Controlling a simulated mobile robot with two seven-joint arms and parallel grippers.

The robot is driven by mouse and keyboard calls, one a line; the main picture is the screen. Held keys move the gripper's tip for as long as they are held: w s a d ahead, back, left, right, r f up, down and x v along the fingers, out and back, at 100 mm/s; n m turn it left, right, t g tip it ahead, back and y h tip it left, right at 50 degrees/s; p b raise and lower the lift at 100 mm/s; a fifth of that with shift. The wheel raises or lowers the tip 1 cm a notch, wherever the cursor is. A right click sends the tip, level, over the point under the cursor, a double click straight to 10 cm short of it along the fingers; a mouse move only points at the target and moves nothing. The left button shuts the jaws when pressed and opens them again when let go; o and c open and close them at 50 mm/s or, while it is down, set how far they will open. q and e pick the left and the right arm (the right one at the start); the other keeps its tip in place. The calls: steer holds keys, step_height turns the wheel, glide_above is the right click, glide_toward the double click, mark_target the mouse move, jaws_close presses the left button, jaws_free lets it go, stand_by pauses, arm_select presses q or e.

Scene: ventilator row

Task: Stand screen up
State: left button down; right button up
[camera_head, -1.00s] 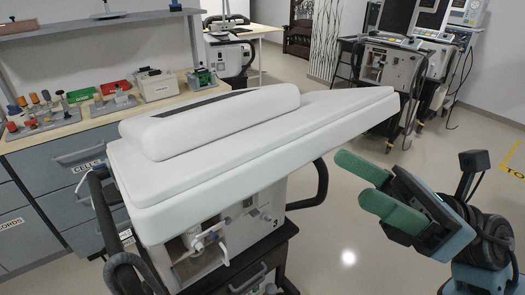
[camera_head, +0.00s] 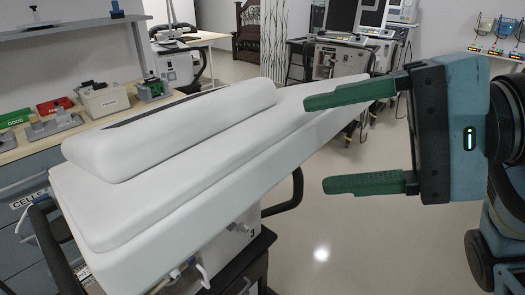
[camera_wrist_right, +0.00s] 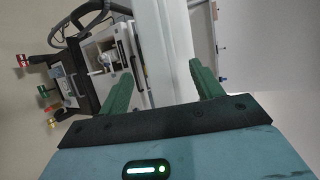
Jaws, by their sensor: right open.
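The screen (camera_head: 205,165) is a white slab with a raised padded back. It lies nearly flat, slightly tilted, on top of the ventilator (camera_head: 228,250) marked 3. My right gripper (camera_head: 316,144) is open at the screen's right-hand edge. Its upper finger overlaps the screen's far right end in the head view, and its lower finger is below the edge, against the floor. In the right wrist view, the screen (camera_wrist_right: 172,40) runs between the open fingers of the right gripper (camera_wrist_right: 161,62), with gaps on both sides. My left gripper is not in view.
A bench (camera_head: 75,135) with trays and small boxes stands at the left. A black handle (camera_head: 290,195) sticks out from the ventilator's right side. More ventilators with upright dark screens (camera_head: 340,55) stand at the back. The floor (camera_head: 400,240) below my right gripper is clear.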

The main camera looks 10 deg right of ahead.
mark_target(289, 152)
steer(key=shift+p+x, duration=0.3)
steer(key=shift+x, duration=3.6)
steer(key=shift+c, duration=0.3)
